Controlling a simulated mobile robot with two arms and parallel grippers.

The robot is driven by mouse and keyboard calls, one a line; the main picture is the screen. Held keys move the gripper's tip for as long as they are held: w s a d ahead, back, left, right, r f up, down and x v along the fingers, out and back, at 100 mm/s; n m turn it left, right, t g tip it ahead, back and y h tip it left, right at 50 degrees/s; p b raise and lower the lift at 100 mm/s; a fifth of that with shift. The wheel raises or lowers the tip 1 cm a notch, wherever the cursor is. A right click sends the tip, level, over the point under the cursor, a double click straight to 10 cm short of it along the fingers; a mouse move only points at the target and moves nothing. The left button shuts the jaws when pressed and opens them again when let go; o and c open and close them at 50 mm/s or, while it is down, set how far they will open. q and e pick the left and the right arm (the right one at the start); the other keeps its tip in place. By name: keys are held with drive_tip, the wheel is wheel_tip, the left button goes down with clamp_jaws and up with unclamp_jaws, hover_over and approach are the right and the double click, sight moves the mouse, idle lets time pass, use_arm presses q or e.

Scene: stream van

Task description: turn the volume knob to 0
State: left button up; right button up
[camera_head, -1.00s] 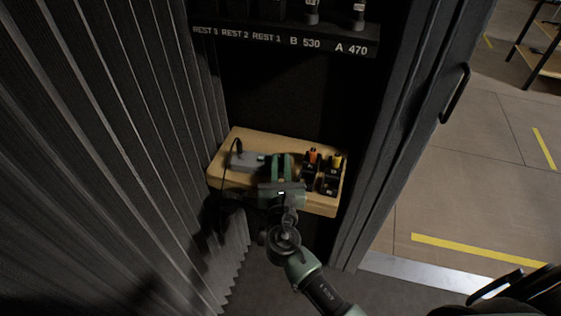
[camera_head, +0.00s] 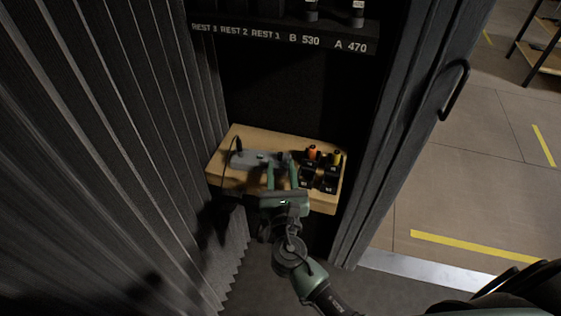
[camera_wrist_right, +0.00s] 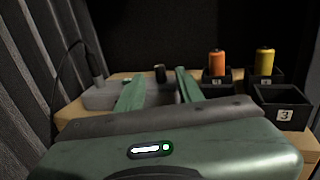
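A grey box (camera_head: 250,159) with a cable lies on the left part of a small wooden shelf; it also shows in the wrist view (camera_wrist_right: 101,97). A small dark knob (camera_head: 283,157) stands upright on the right part of the box. In the wrist view the knob (camera_wrist_right: 160,73) shows beyond and between my fingers. My right gripper (camera_head: 282,164) is open and empty, its two green fingers pointing at the box from the front. It also shows in the wrist view (camera_wrist_right: 157,85). The knob's marking cannot be read. My left gripper is not in view.
Black numbered holders with an orange bottle (camera_head: 313,151) and a yellow bottle (camera_head: 336,157) stand on the wooden shelf (camera_head: 228,182), right of the gripper. A labelled dark shelf (camera_head: 270,35) is above. A pleated curtain (camera_head: 110,150) is left, a door frame (camera_head: 395,150) right.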

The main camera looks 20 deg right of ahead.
drive_tip(key=shift+b+v, duration=0.3)
drive_tip(key=shift+v, duration=2.05)
